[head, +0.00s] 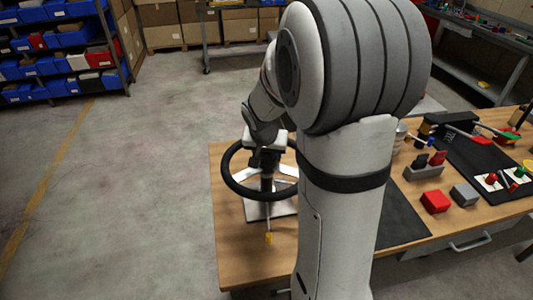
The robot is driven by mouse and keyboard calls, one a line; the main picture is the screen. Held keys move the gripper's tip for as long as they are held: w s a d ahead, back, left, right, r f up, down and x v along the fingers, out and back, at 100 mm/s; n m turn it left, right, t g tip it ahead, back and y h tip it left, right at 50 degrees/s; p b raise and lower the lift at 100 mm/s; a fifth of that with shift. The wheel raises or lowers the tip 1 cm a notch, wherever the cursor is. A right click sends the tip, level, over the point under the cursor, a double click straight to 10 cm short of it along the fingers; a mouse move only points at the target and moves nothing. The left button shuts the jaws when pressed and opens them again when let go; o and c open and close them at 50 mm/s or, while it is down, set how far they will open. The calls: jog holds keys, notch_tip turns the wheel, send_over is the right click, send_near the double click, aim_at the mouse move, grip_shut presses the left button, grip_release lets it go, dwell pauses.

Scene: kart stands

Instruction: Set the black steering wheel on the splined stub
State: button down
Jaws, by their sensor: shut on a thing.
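The black steering wheel (226,173) is in the head view at the left end of the workbench, its rim lying roughly level and its pale spokes partly showing. My gripper (266,160) comes down from above at the middle of the wheel and is shut on it. My arm hides part of the wheel's right side. A dark upright post (267,186), which looks like the splined stub's stand, shows under the wheel's middle on a pale base plate (257,212). The stub's top is hidden, so I cannot tell whether the hub is around it or above it.
A yellow-handled screwdriver (268,238) lies at the bench's front left. A dark mat (400,218), a red block (435,201), a grey block (465,194) and small tools occupy the right side. Shelves with blue bins (75,62) stand far left. The floor at left is clear.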

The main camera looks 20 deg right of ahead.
jog(key=shift+f+b, duration=0.5)
jog(key=c, duration=1)
grip_release()
jog(key=shift+o, duration=0.2)
jog(key=p+v, duration=0.5)
jog(key=v, duration=0.6)
jog(key=shift+s+a, duration=0.1)
